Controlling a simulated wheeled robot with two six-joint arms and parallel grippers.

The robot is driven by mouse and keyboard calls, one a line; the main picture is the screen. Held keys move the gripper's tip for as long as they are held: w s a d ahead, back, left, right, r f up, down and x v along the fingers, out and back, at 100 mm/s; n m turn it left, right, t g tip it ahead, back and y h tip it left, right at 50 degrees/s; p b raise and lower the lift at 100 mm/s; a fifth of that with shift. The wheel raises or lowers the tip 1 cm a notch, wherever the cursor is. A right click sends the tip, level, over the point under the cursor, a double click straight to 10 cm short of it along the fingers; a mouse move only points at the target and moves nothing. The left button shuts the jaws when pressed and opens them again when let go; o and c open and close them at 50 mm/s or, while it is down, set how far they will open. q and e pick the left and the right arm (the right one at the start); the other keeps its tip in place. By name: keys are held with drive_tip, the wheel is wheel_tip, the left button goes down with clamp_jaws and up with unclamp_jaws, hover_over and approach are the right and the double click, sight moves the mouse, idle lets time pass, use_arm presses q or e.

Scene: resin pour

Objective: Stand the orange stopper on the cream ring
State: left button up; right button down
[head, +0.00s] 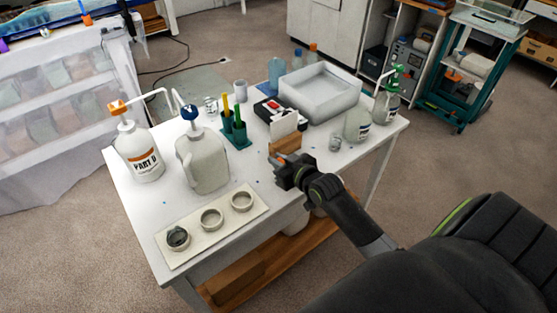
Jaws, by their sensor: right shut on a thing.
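My right gripper (277,164) comes in from the right over the table's front edge. It is shut on a small orange thing (277,157), which looks like the orange stopper; the fingers hide most of it. A cream board (196,234) lies at the front left of the table with three rings in a row: a left ring (178,237) with something dark in it, a middle ring (212,218) and a right ring (243,200). All look cream to grey. The gripper is to the right of the right ring, apart from it. My left gripper is not in view.
A white jug with a blue pump (203,163) and a pump bottle (139,155) stand behind the board. A green holder (236,138) and a wooden block with a card (285,143) stand behind the gripper. The white tabletop (258,175) is clear between ring and gripper.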

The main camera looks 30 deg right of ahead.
drive_tip(key=shift+f+b, duration=0.45)
drive_tip(key=shift+f, duration=0.25)
drive_tip(key=shift+f, duration=0.3)
drive_tip(key=shift+f+b, duration=0.25)
drive_tip(key=shift+b, duration=0.15)
drive_tip(key=c, duration=1.3)
unclamp_jaws()
drive_tip(key=shift+c, duration=0.2)
drive_tip(key=v, duration=1.7)
wheel_tip(320, 180, up, 5)
drive_tip(key=p, duration=0.6)
drive_tip(key=shift+s+d+r, duration=0.1)
drive_tip(key=shift+s+r, duration=0.05)
